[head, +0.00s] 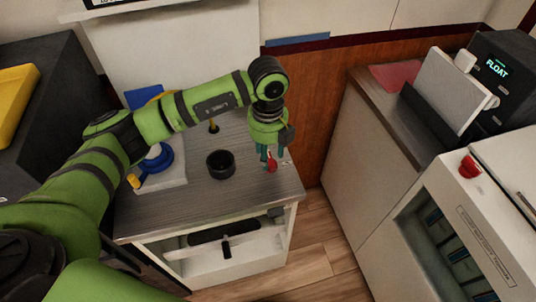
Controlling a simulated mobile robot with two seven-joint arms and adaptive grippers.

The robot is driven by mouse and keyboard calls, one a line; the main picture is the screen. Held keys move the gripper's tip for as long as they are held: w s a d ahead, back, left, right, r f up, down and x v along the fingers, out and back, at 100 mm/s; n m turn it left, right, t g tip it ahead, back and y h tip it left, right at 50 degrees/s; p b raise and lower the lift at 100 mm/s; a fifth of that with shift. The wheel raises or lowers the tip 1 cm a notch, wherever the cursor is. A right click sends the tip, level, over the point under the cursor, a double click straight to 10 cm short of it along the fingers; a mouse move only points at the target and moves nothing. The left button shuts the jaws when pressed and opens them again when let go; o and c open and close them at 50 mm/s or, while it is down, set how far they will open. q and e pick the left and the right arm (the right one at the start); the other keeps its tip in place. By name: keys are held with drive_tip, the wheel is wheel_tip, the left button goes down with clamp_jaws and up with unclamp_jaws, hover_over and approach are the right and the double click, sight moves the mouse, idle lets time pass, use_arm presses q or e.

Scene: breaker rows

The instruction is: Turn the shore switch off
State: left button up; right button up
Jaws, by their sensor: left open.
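No label reading shore is legible, so I cannot tell for sure which thing is the shore switch. My right gripper is out of view.
A black cup (220,164) stands on the counter left of the gripper. A blue round fitting (158,158) is further left. Wooden floor (318,262) lies between.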

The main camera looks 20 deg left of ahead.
use_arm(q)
wheel_tip(320, 180, up, 10)
drive_tip(key=shift+r, duration=0.2)
idle(0.5)
